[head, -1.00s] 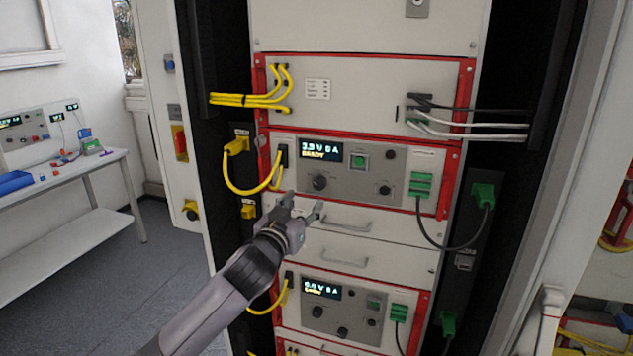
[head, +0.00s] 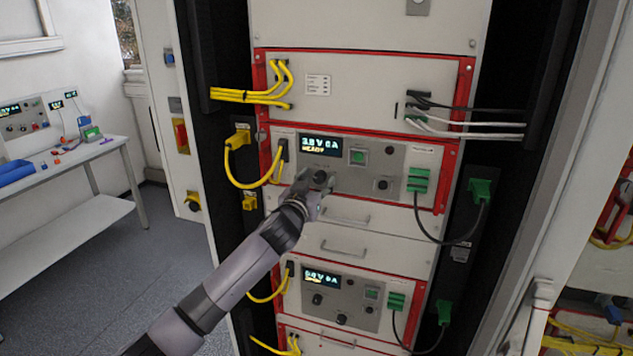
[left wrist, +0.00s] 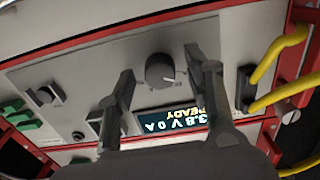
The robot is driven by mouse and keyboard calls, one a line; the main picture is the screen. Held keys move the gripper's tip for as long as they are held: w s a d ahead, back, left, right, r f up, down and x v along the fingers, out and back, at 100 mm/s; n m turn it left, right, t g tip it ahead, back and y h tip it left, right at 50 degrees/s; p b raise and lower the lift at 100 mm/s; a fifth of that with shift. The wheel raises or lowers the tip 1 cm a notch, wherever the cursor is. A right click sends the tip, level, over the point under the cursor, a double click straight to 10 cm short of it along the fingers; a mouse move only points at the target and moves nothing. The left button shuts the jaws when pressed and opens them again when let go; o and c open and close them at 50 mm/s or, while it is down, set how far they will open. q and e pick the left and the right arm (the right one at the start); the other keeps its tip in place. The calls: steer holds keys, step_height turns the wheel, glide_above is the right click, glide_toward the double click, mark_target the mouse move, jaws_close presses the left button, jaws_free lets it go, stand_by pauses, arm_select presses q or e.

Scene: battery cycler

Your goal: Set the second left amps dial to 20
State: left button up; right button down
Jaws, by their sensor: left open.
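The upper cycler unit has a black left dial (head: 321,176) below its display (head: 321,145), which reads about 3.8 V 0 A READY. In the left wrist view this round dial (left wrist: 160,70) has a pale pointer mark and shows upside down with the display (left wrist: 172,124). My left gripper (head: 318,184) is open in front of it, one finger on each side of the dial. In the left wrist view the fingers (left wrist: 165,75) stand apart from the knob, with gaps on both sides. The lower unit has its own left dial (head: 317,299) and display (head: 321,279). My right gripper is not in view.
A green button (head: 358,157) and a smaller right knob (head: 383,184) sit on the same panel. A yellow cable (head: 240,183) loops at the left, and a green connector (head: 418,180) with a dark cable is at the right. A drawer handle (head: 346,215) is just below.

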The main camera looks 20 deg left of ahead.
arm_select(q)
jaws_close()
stand_by(0.5)
steer(key=shift+m, duration=0.4)
steer(key=m, duration=1.1)
steer(key=shift+m, duration=1.9)
